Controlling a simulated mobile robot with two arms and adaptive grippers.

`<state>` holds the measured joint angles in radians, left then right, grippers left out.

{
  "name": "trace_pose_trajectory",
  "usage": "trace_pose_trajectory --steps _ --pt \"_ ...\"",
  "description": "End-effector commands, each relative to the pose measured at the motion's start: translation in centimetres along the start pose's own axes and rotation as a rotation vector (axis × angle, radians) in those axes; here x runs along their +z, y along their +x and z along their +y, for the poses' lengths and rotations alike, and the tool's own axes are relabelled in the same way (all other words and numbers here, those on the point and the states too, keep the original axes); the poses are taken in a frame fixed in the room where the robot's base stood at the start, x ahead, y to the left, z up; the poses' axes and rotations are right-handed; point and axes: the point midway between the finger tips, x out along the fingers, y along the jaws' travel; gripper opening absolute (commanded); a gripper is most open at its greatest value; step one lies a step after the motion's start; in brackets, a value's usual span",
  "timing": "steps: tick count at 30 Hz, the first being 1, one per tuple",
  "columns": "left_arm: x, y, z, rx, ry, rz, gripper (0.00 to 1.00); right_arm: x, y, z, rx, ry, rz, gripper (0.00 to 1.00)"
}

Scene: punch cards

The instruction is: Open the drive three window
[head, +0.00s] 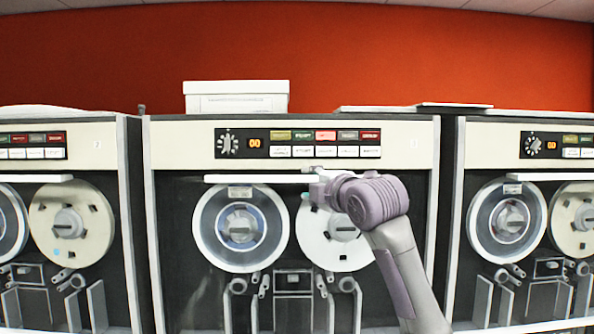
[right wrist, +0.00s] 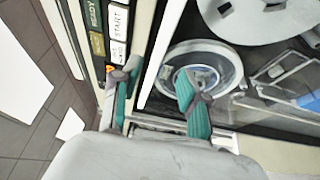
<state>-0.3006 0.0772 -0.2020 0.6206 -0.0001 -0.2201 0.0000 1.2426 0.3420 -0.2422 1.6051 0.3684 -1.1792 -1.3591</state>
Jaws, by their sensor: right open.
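The middle tape drive (head: 290,140) faces me, with a dark window (head: 175,270) in front of two reels. A white handle bar (head: 250,178) runs along the window's top edge, and the window looks shut. My right gripper (head: 311,185) is at the right part of this bar, in front of the right reel. In the right wrist view, its two teal fingers (right wrist: 157,85) are apart, one on the button-panel side and one on the window side, with the white bar (right wrist: 163,55) between them. Whether they touch it I cannot tell. My left gripper is out of view.
Similar drives stand at the left (head: 65,160) and right (head: 520,165), with narrow gaps between. A button panel (head: 298,143) sits just above the bar. A white box (head: 237,97) and flat papers (head: 415,107) lie on top.

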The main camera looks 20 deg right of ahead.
Motion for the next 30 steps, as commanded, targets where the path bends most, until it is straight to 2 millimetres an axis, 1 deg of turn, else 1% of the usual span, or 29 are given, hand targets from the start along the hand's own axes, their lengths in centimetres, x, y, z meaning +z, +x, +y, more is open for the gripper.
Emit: trace_pose_trajectory --steps 1,3,6,10,15,23,24,26,30 --pt "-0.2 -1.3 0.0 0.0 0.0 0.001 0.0 -0.1 1.2 0.6 -0.004 0.004 0.002 0.44" --pt "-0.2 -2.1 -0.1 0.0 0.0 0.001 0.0 0.0 2.7 0.6 -0.004 0.003 0.001 0.44" --pt "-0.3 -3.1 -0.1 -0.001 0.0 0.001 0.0 0.0 4.5 0.5 -0.003 0.004 0.001 0.44" --pt "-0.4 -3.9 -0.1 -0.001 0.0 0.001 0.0 0.0 6.2 0.4 -0.001 0.004 0.0 0.44" --pt "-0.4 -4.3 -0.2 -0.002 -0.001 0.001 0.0 0.0 7.3 0.1 0.0 0.001 0.0 0.44" --pt "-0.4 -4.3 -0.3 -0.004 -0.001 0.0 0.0 0.0 7.5 0.0 0.002 0.001 0.0 0.44" --pt "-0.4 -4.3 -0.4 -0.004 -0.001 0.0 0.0 0.0 7.5 0.0 0.002 0.001 0.0 0.42" --pt "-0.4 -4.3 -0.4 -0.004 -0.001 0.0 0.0 0.0 7.5 0.0 0.002 0.001 0.0 0.32" --pt "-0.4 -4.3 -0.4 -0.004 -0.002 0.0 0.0 0.0 7.5 0.0 0.001 0.001 0.0 0.09"
